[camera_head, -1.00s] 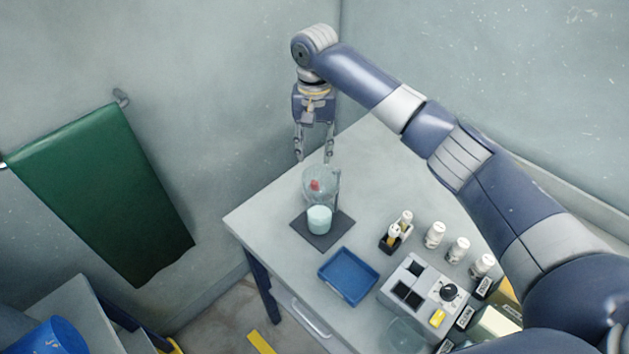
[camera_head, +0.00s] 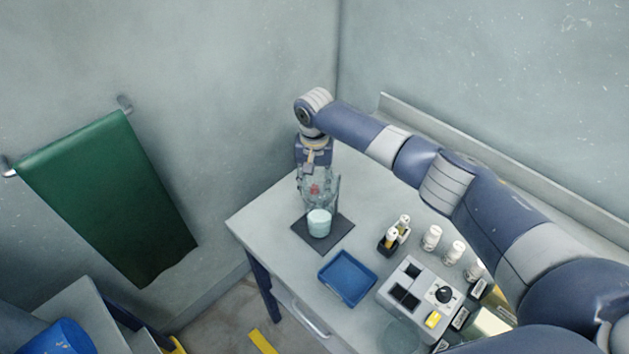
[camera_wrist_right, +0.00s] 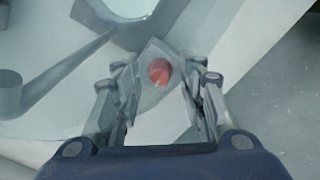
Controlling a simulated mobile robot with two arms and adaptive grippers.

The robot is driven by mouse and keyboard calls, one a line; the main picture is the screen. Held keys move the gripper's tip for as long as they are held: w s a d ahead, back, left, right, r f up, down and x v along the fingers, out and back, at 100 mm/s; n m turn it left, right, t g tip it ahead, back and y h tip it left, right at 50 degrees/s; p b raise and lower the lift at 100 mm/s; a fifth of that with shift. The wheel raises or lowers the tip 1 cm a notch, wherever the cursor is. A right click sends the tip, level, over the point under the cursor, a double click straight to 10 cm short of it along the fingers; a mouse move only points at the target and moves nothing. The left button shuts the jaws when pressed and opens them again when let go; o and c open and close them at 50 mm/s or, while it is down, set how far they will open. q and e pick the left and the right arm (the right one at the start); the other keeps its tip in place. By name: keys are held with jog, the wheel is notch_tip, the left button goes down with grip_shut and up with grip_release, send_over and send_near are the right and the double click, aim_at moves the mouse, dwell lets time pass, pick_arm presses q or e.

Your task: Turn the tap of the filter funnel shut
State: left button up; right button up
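The filter funnel (camera_head: 327,183) is clear and stands over a pale blue-white beaker (camera_head: 319,223) on a dark square mat (camera_head: 342,232). Its red tap (camera_head: 315,189) shows through the funnel in the head view. In the right wrist view the red tap (camera_wrist_right: 159,72) lies between the fingers of my right gripper (camera_wrist_right: 160,85). The fingers are open, with a gap on each side of the tap. In the head view my right gripper (camera_head: 318,182) points down at the funnel, and its fingertips are partly lost against the glass. My left gripper is not in view.
A blue tray (camera_head: 347,278) lies in front of the mat. A small black holder with vials (camera_head: 393,238), white bottles (camera_head: 432,237) and a grey device with a knob (camera_head: 417,288) stand to the right. A green cloth (camera_head: 110,195) hangs on the left wall.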

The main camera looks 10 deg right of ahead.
grip_shut()
jog(key=n+p, duration=0.1)
jog(key=n, duration=0.2)
jog(key=shift+r, duration=0.1)
jog(key=shift+n+p, duration=0.5)
jog(key=shift+n, duration=1.6)
